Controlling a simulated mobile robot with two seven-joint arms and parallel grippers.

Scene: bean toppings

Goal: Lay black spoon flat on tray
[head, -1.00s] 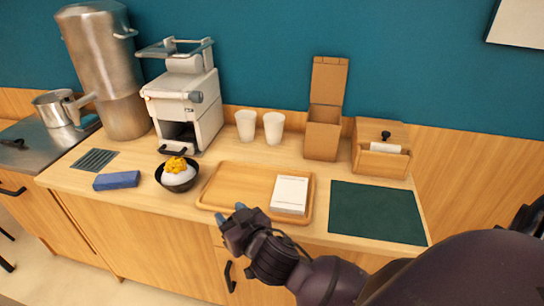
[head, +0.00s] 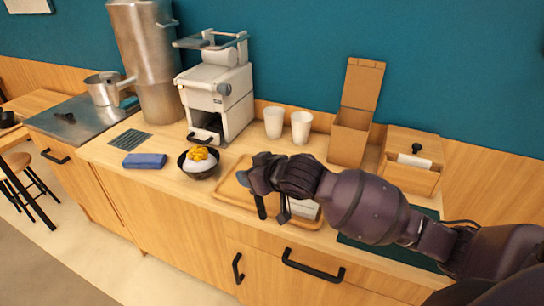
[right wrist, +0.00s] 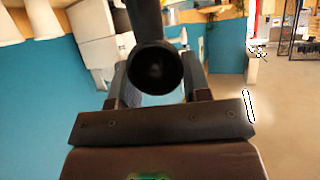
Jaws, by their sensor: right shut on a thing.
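My right gripper (head: 250,180) is over the wooden tray (head: 229,190) in the head view and is shut on the black spoon (head: 261,207). A dark length of the spoon hangs down from the gripper, in front of the tray. In the right wrist view, the spoon (right wrist: 155,70) sits between the fingers, with its round end toward the camera and a dark shaft running up. The arm hides much of the tray. My left gripper is not in view.
A white box (head: 303,209) is on the tray, partly behind my arm. A black bowl (head: 199,172) with white and yellow food stands left of the tray. A blue folded cloth (head: 145,161), two cups (head: 301,127), a cardboard box (head: 349,137) and a dark green mat (head: 385,254) are around.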

